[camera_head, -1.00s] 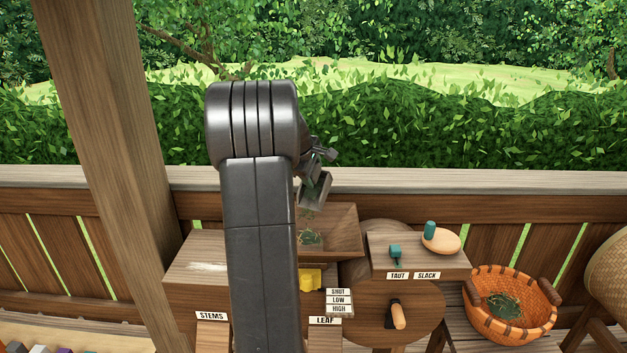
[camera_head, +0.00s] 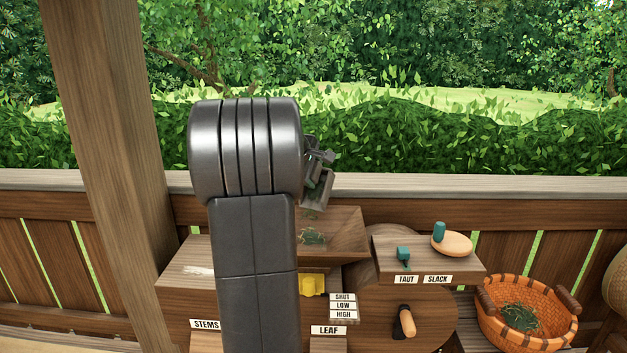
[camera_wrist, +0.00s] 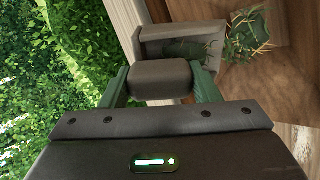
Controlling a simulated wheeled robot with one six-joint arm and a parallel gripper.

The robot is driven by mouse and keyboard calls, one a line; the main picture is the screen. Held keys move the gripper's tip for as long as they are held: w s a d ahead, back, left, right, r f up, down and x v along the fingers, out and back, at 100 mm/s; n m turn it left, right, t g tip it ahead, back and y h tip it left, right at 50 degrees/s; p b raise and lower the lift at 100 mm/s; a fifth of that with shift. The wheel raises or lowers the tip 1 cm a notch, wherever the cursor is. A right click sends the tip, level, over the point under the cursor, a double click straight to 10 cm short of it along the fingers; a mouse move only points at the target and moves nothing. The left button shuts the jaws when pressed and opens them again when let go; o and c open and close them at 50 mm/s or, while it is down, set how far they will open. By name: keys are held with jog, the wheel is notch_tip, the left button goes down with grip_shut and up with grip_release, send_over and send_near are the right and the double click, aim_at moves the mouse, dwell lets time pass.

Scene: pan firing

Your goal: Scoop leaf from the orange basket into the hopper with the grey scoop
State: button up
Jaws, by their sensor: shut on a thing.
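My gripper (camera_head: 318,160) is up above the wooden hopper (camera_head: 347,232), partly hidden behind my arm in the head view. Its green fingers (camera_wrist: 166,84) are shut on the thick dark handle of the grey scoop (camera_wrist: 182,32). The scoop (camera_head: 317,190) hangs tilted over the hopper's back part, and dark green leaf shows inside its pan in the wrist view. A clump of leaf (camera_head: 312,237) lies in the hopper; leaf (camera_wrist: 250,35) also shows beside the scoop's rim. The orange basket (camera_head: 488,322) at the right holds more leaf (camera_head: 520,317).
A wooden box with TAUT and SLACK labels (camera_head: 425,250) carries a teal lever and a round knob, right of the hopper. A yellow piece (camera_head: 312,284) and SHUT/LOW/HIGH labels sit below the hopper. A fence rail (camera_head: 480,186) runs behind; a post (camera_head: 105,130) stands left.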

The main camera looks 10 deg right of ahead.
jog(key=shift+s+a+f+t+h+b, duration=0.2)
jog(key=shift+s+a+t+h+b, duration=0.35)
jog(key=shift+b, duration=3)
jog(key=shift+s+a+f+t+h+b, duration=0.3)
jog(key=shift+s+t+b, duration=0.45)
jog(key=shift+b, duration=2.75)
jog(key=shift+s+a+r+h+b, duration=0.2)
jog(key=shift+r+h+b, duration=0.05)
jog(key=shift+b, duration=0.65)
jog(key=w+r+p, duration=0.1)
jog(key=p, duration=0.3)
jog(key=shift+d+r+g+y, duration=0.1)
jog(key=shift+d+g+y, duration=0.2)
jog(key=shift+d+y, duration=0.1)
jog(key=p, duration=0.2)
jog(key=shift+w+d+f+g+p, duration=0.2)
jog(key=shift+w+g+p, duration=0.1)
jog(key=shift+p, duration=0.1)
jog(key=shift+y+p, duration=0.3)
jog(key=shift+p, duration=0.05)
